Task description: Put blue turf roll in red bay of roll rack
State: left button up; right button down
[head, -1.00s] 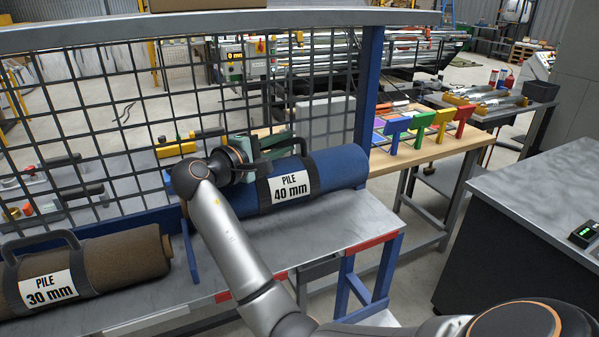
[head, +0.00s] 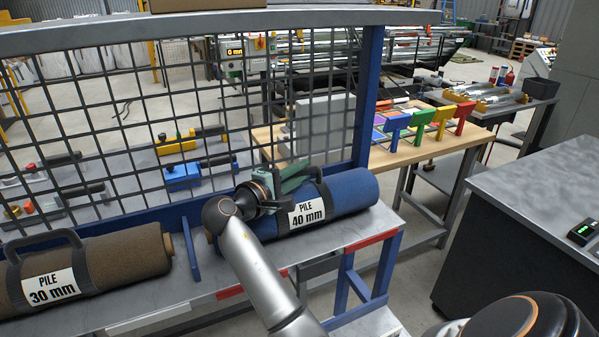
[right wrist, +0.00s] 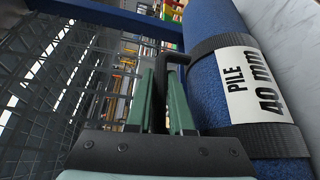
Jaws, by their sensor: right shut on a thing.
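The blue turf roll (head: 352,191), with a white "PILE 40 mm" label, lies lengthwise over the right part of the roll rack (head: 345,222), in front of the mesh. Red strips (head: 371,241) mark the front edge of this bay. A blue divider (head: 191,252) stands just left of the roll. I cannot tell whether the roll touches the shelf. My right gripper (head: 306,178) is shut on the roll's black handle; in the right wrist view its green fingers (right wrist: 160,76) sit either side of the handle (right wrist: 157,98). My left gripper is not in view.
A brown "PILE 30 mm" roll (head: 125,258) lies in the left bay, beyond the divider. A blue post (head: 367,95) and wire mesh back the rack. A wooden bench (head: 425,152) with coloured pieces stands behind right. A grey counter (head: 540,195) is at right.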

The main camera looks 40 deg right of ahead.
jog(key=shift+r, duration=0.15)
jog(key=c, duration=1.2)
grip_release()
jog(key=shift+f, duration=0.25)
jog(key=shift+c, duration=0.2)
jog(key=o, duration=0.4)
jog(key=shift+o, duration=0.2)
